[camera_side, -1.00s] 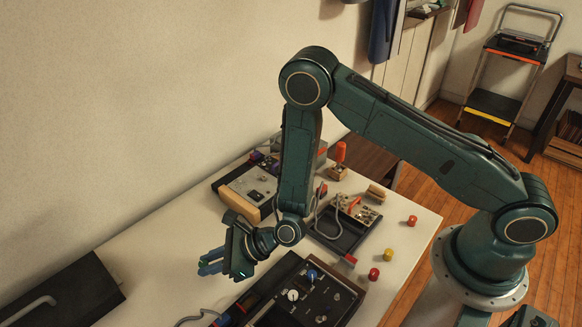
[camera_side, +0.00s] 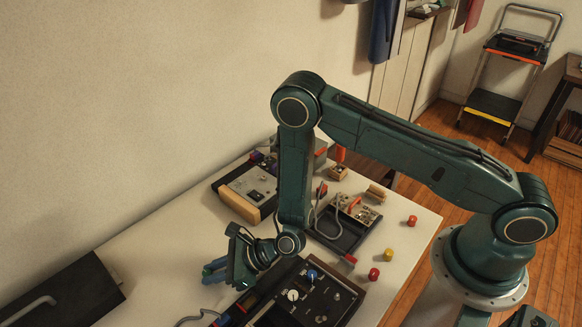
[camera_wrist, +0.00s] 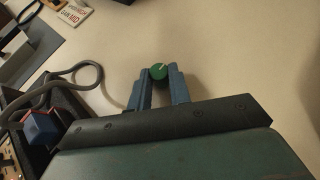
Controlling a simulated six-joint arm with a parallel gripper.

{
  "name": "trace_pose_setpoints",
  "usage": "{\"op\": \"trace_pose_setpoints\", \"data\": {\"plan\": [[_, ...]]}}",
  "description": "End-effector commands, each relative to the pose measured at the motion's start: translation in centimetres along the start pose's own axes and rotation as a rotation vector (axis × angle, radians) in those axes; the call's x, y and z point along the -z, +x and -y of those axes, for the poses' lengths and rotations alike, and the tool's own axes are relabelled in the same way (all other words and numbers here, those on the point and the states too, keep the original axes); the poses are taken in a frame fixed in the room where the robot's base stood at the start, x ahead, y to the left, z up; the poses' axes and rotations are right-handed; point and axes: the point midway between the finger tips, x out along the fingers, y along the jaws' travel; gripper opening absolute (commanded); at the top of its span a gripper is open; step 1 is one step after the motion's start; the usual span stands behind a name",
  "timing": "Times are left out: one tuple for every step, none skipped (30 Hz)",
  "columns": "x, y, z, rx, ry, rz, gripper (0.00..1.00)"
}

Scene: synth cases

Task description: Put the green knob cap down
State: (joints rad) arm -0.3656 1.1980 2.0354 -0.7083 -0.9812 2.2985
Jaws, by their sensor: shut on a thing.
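In the side view my gripper (camera_side: 212,270) is at the left of the black knob panel, over the pale table (camera_side: 160,265). The cap cannot be made out in the side view. I cannot tell whether the cap touches the table.
A black panel with knobs (camera_side: 315,295) lies right of my gripper. Red (camera_side: 374,274) and yellow (camera_side: 389,252) caps stand near the table's right edge. A black case (camera_side: 65,295) is at the left. Bare table lies ahead of the fingers in the wrist view.

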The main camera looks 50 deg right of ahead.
Motion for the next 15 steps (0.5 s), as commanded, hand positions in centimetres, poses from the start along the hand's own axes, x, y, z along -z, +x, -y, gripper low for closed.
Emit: {"op": "trace_pose_setpoints", "data": {"plan": [[0.10,0.05,0.00,0.000,0.000,0.000,0.00],[0.16,0.09,0.00,0.000,0.000,0.000,0.00],[0.23,0.13,0.00,0.000,0.000,0.000,0.00],[0.27,0.16,0.00,0.000,0.000,0.000,0.00],[0.25,0.16,0.00,0.000,0.000,0.000,0.23],[0.24,0.15,0.00,0.000,0.000,0.000,0.31],[0.24,0.15,0.00,0.000,0.000,0.000,0.37],[0.24,0.15,0.00,0.000,0.000,0.000,0.41],[0.24,0.15,0.00,0.000,0.000,0.000,0.41],[0.24,0.15,0.00,0.000,0.000,0.000,0.41],[0.24,0.15,0.00,0.000,0.000,0.000,0.41],[0.24,0.15,0.00,0.000,0.000,0.000,0.41],[0.24,0.15,0.00,0.000,0.000,0.000,0.41],[0.24,0.15,0.00,0.000,0.000,0.000,0.41],[0.24,0.15,0.00,0.000,0.000,0.000,0.41]]}}
